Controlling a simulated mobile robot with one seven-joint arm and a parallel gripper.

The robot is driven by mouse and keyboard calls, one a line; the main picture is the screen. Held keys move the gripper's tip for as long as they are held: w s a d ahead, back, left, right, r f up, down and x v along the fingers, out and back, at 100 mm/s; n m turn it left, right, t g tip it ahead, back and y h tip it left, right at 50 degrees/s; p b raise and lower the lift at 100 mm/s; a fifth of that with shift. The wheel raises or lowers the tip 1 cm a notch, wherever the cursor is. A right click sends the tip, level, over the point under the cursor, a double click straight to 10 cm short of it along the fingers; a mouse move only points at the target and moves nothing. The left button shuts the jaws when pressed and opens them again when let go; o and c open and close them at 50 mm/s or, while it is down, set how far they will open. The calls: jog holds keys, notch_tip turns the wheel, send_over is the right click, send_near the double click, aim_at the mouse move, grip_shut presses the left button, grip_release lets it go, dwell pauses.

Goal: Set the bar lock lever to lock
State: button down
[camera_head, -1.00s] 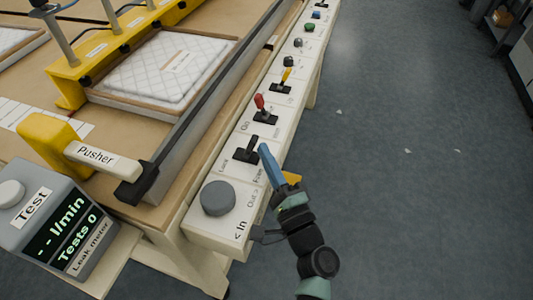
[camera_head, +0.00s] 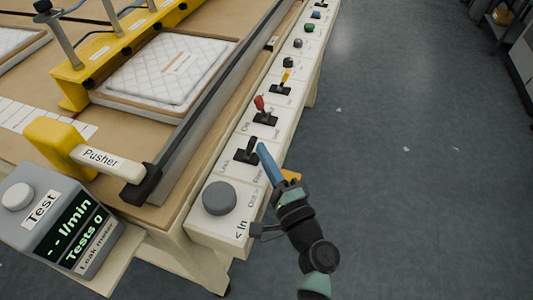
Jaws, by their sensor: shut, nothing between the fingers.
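The black lever (camera_head: 250,147) stands on a dark base plate on the white control strip, between the grey knob and the red lever. Small print beside it seems to read "Lock" on its left and "Free" on its right. Its stick rises from the plate and leans slightly, but its exact setting is hard to tell. My gripper (camera_head: 262,149) has long blue fingers, shut and empty. Their tips are close to the right side of the black lever. Whether they touch it cannot be told.
A grey knob (camera_head: 219,198) sits below the lever, and a red lever (camera_head: 260,104) and yellow lever (camera_head: 285,78) sit above it. The pusher handle (camera_head: 108,163) and leak meter (camera_head: 62,220) are at left. The floor right of the strip is open.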

aim_at(250, 144)
jog(key=r+n+g+p, duration=0.1)
jog(key=p, duration=0.1)
jog(key=a+r+n+g+p, duration=0.1)
jog(key=p, duration=0.2)
jog(key=shift+w+a+h, duration=0.2)
jog(key=shift+h, duration=0.2)
jog(key=shift+w+a+n+g+h+p, duration=0.2)
jog(key=shift+a+n+g+h+p, duration=0.25)
jog(key=shift+n+g+p, duration=0.6)
jog(key=shift+a+t, duration=0.25)
jog(key=shift+t, duration=0.1)
jog(key=shift+w+a+p, duration=0.1)
jog(key=shift+p, duration=0.2)
